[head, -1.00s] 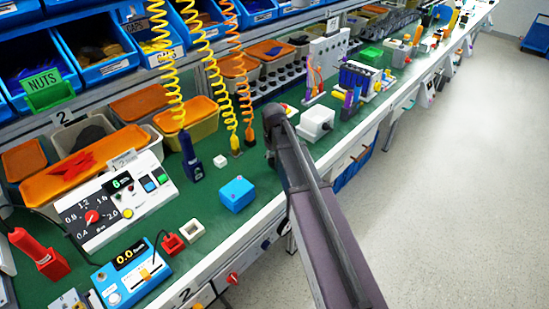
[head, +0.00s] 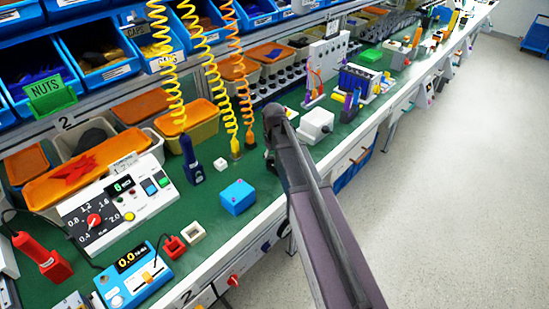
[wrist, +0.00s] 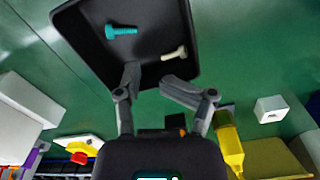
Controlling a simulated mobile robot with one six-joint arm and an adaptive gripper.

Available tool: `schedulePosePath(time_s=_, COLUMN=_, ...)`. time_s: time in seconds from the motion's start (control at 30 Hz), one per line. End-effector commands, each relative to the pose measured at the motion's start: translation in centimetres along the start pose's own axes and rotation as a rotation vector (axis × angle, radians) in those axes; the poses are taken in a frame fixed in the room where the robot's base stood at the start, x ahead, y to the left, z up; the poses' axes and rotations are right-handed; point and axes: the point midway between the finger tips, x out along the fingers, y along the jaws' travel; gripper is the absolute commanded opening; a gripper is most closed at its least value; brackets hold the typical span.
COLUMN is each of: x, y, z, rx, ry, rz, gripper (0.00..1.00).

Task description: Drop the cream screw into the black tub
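The black tub (wrist: 92,55) is in the upper middle of the wrist view, in front of my fingers. The cream screw (wrist: 174,53) shows within the tub's outline, near its right side, apart from both fingertips. A teal screw (wrist: 121,31) lies in the tub to the left of it. My gripper (wrist: 150,80) is open, its two fingers spread and nothing between them, with the tips at the tub's near edge. In the head view my arm hides the tub, the cream screw and the fingers.
A white box (head: 316,122) stands right of my arm. A blue box (head: 238,196) and a small white block (head: 220,164) stand to the left. Yellow coiled cords (head: 222,100) hang close by.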

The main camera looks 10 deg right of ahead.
Motion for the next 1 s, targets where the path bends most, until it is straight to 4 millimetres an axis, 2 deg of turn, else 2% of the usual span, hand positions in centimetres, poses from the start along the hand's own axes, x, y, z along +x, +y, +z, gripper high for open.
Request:
schedulePosePath(time_s=0.1, x=-1.4, y=0.0, z=0.0, rx=0.0, ry=0.0, rz=0.0, gripper=0.5)
schedulePosePath(time_s=1.0, x=-8.8, y=0.0, z=0.0, rx=0.0, ry=0.0, rz=0.0, gripper=0.5)
